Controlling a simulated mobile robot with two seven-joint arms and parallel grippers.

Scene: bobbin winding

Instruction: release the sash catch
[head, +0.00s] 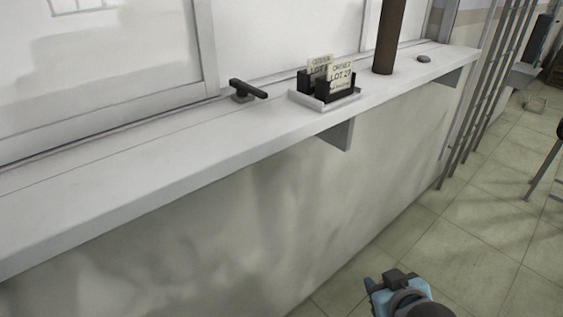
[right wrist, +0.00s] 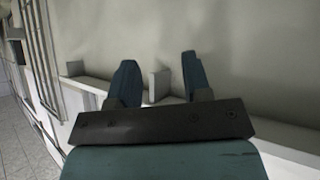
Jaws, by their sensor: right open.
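The sash catch (head: 247,90) is a small dark lever on a grey base. It sits on the white sill (head: 150,170) at the foot of the window frame. My right gripper (head: 378,292) is at the bottom of the head view, low over the floor and well away from the catch. In the right wrist view its two blue-grey fingers (right wrist: 158,64) are apart with nothing held between them. The catch cannot be made out in that view. My left gripper is not in view.
A white tray (head: 325,104) with black holders and lot cards stands right of the catch. Beyond it are a brown post (head: 388,38) and a small grey disc (head: 424,58). A bracket (head: 337,134) juts below the sill. The sill left of the catch is clear.

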